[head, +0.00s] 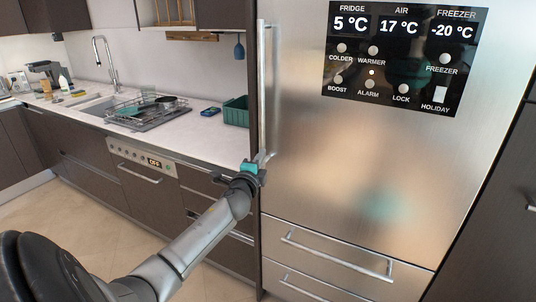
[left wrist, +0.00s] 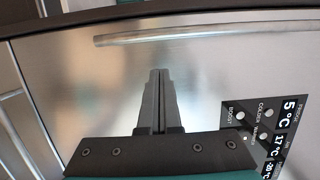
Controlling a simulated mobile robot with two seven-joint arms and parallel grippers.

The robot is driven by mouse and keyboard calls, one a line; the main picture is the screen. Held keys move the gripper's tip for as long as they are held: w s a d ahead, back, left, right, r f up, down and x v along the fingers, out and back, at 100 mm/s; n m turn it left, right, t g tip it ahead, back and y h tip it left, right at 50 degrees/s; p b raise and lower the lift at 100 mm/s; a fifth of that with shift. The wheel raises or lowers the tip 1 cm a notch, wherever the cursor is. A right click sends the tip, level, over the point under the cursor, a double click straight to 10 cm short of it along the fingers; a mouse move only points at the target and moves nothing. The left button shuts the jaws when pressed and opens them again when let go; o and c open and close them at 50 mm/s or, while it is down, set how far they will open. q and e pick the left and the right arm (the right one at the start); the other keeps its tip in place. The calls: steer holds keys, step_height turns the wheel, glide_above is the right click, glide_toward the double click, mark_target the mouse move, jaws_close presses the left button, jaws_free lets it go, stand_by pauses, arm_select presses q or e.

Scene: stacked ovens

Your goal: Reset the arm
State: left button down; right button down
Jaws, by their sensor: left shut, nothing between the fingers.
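My left gripper (head: 260,160) reaches in from the lower left, close to the lower end of the fridge handle. In the left wrist view the two dark fingers (left wrist: 159,75) are together with nothing between them. The long vertical fridge handle (head: 265,90) shows as a horizontal bar (left wrist: 160,36) beyond the fingertips. I cannot tell whether the gripper touches it. The steel fridge door (head: 330,170) looks shut. My right gripper is not in view.
The control panel (head: 402,55) is on the upper fridge door. Drawers with a handle (head: 335,255) lie below. To the left, the counter (head: 205,140) holds a green crate (head: 236,112), a dish rack (head: 140,110) and a sink. The floor (head: 100,215) at left is clear.

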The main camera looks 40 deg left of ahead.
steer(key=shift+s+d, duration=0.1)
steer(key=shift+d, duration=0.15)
